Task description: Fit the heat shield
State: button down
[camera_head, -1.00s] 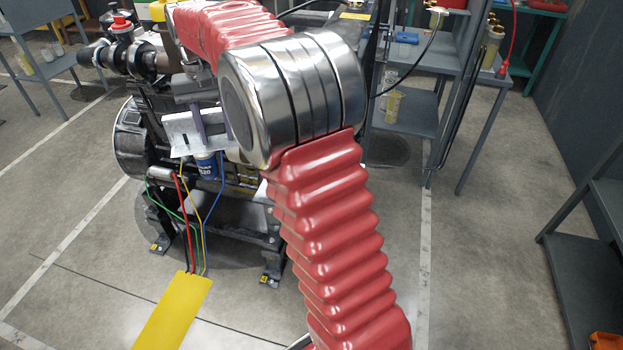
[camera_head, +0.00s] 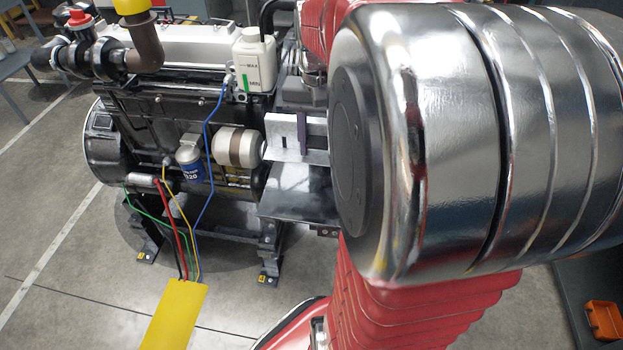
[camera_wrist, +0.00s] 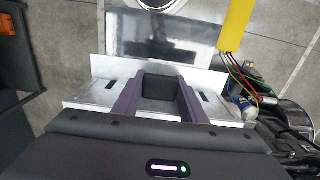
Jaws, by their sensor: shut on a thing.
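The heat shield is a pale, bent metal plate (camera_head: 283,134) with slots, right of the banded cylinder on the engine in the head view. In the wrist view the shield (camera_wrist: 100,92) spans the middle, one slot outside each finger. My gripper (camera_wrist: 158,98) is shut on it with two purple fingers; one finger also shows in the head view (camera_head: 302,132). The diesel engine (camera_head: 150,100) stands at left. The cream cylinder with a brown band (camera_head: 238,148) is on its near side, beside a blue and white filter (camera_head: 188,160). My arm hides the shield's right end.
A shiny grey plate (camera_head: 300,192) lies below the shield; I cannot tell what it belongs to. A white bottle (camera_head: 254,62) stands on the engine. Blue, red, green and yellow wires run down to a yellow panel (camera_head: 175,315). An orange bin (camera_head: 604,320) is at right.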

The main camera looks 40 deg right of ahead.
aim_at(320, 157)
jog(key=shift+s+d, duration=0.1)
jog(key=shift+d, duration=0.05)
jog(key=shift+f, duration=3.1)
jog(key=shift+f, duration=1.85)
jog(key=shift+f, duration=0.15)
jog(key=c, duration=1.1)
grip_release()
